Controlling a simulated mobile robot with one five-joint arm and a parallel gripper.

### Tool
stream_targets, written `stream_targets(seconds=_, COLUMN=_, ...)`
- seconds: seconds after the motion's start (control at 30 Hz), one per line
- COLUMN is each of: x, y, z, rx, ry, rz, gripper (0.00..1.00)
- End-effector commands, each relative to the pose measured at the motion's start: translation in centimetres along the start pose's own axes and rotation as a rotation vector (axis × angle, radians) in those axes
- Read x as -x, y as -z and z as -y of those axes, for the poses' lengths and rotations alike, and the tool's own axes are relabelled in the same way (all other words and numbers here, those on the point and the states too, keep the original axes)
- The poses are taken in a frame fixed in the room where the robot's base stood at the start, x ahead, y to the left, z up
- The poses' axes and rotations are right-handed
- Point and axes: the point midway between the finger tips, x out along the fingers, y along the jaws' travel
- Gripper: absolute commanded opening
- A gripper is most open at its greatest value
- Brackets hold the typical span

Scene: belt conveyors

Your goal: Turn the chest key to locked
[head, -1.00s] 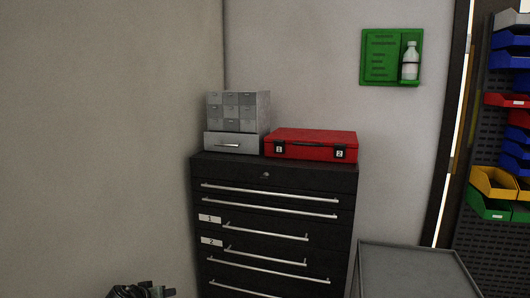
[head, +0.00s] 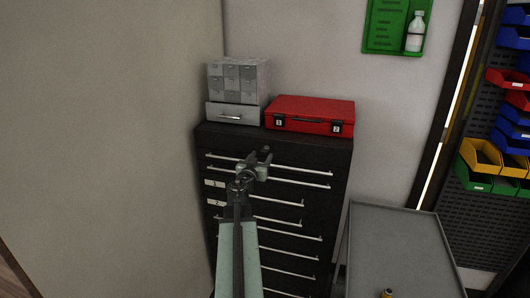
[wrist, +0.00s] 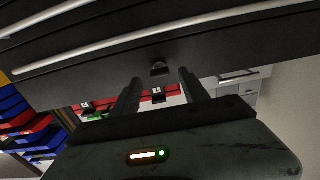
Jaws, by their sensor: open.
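The black tool chest (head: 330,160) stands against the wall, with long silver handles on its drawers. Its key lock (wrist: 160,68) shows in the wrist view as a small dark knob on the plain strip of the chest front, and its turn angle is hard to tell.
A red case (head: 310,115) and a grey small-drawer cabinet (head: 238,82) stand on the chest. A grey cart (head: 395,235) stands to the right in front. Colored bins hang at far right, and a green wall panel (head: 383,28) is above.

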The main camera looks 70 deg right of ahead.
Motion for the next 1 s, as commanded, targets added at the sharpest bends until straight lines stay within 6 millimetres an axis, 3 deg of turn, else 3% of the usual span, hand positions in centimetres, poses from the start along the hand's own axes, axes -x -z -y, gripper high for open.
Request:
stream_targets(seconds=0.03, x=-1.5, y=0.0, z=0.1, rx=0.0, ry=-0.002, rz=0.0, gripper=0.53)
stream_targets(seconds=0.2, x=-3.9, y=0.0, z=0.0, rx=0.0, ry=-0.001, rz=0.0, gripper=0.53)
stream_targets(seconds=0.47, x=-4.1, y=0.0, z=-0.1, rx=0.0, ry=-0.001, rz=0.0, gripper=0.53)
stream_targets(seconds=0.6, x=-4.0, y=0.0, z=-0.1, rx=0.0, ry=-0.001, rz=0.0, gripper=0.14)
stream_targets(seconds=0.67, x=-4.0, y=0.0, z=-0.1, rx=0.0, ry=-0.001, rz=0.0, gripper=0.0)
stream_targets(seconds=0.73, x=-5.2, y=0.0, z=-0.3, rx=0.0, ry=-0.004, rz=0.0, gripper=0.0)
stream_targets(seconds=1.0, x=-4.1, y=0.0, z=-0.4, rx=0.04, ry=-0.004, rz=0.001, gripper=0.0)
